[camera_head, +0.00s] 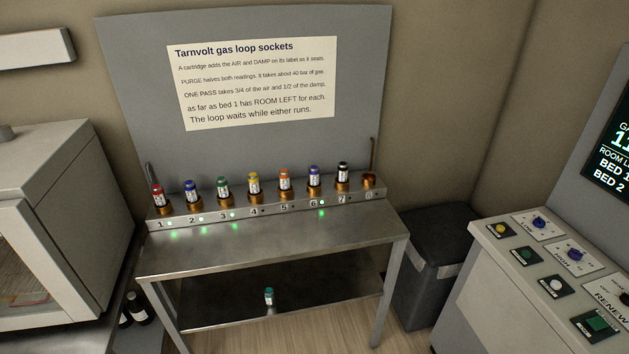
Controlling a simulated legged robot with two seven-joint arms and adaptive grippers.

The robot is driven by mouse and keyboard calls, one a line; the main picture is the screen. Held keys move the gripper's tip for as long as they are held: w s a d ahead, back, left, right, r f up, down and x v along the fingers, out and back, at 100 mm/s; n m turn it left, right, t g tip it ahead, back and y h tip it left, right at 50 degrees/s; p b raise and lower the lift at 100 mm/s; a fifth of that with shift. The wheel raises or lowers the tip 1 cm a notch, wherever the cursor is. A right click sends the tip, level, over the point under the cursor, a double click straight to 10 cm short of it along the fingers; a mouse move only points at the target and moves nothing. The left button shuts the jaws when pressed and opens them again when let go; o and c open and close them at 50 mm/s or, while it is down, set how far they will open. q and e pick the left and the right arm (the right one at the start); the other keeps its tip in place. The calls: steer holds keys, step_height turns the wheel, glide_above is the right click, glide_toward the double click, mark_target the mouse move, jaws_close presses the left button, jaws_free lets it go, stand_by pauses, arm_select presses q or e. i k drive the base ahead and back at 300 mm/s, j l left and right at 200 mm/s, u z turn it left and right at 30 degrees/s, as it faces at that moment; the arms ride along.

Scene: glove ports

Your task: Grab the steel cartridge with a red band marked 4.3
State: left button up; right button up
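A steel cartridge with a red band (158,194) stands upright in the copper-coloured socket marked 1, at the left end of the socket rail. Its label is too small to read, so I cannot tell whether it says 4.3. An orange-banded cartridge (284,178) stands in socket 5. Neither of my grippers is in view.
Other cartridges with blue, green, yellow and dark bands fill sockets along the rail; socket 8 (369,181) looks empty. A teal-banded cartridge (269,296) stands on the lower shelf. The steel bench top (275,240) is clear. A control console (500,290) stands right, a white cabinet (50,190) left.

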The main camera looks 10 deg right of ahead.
mark_target(157, 190)
steer(key=z, duration=0.4)
steer(key=j+z, duration=0.3)
steer(key=j, duration=0.2)
steer(key=k+j+z, duration=0.15)
steer(key=j+z, duration=0.2)
steer(key=k+j+z, duration=0.15)
steer(key=j+z, duration=0.15)
steer(key=j, duration=0.2)
steer(key=k+j, duration=0.15)
steer(key=j, duration=0.25)
steer(key=k+j, duration=0.15)
steer(key=j, duration=0.2)
steer(key=k+j+z, duration=0.1)
steer(key=j, duration=0.3)
steer(key=k+j, duration=0.25)
steer(key=j, duration=0.15)
steer(key=k+j, duration=0.15)
steer(key=j, duration=0.2)
steer(key=u, duration=0.25)
steer(key=i+l+u, duration=0.2)
steer(key=u, duration=0.15)
steer(key=i+l+u, duration=0.1)
steer(key=l+u, duration=0.2)
steer(key=i+l+u, duration=0.15)
steer(key=l+u, duration=0.2)
